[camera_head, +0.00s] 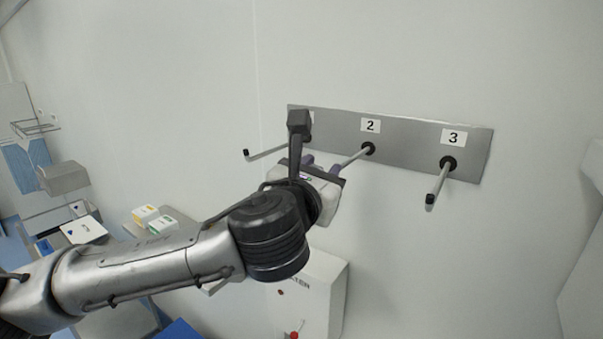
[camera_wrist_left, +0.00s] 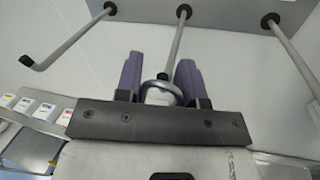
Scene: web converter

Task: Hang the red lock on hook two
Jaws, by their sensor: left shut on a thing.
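The hook rail (camera_head: 405,150) on the wall has hook two (camera_head: 353,158) in the middle, under the label "2". My left gripper (camera_head: 322,168) is at the outer end of hook two. In the left wrist view, its purple fingers (camera_wrist_left: 160,78) are shut on a small pale lock-like thing (camera_wrist_left: 160,96) with a curved metal shackle; no red shows on it. The rod of hook two (camera_wrist_left: 176,45) runs down to the shackle between the fingers. I cannot tell whether the rod passes through the shackle. In the head view my gripper hides the held thing.
Hook three (camera_head: 438,186) sticks out on the right, and another hook (camera_head: 265,152) on the left; both look empty. A white cabinet (camera_head: 322,290) with a red knob (camera_head: 294,335) stands below. Small boxes (camera_head: 146,214) lie on a surface at lower left.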

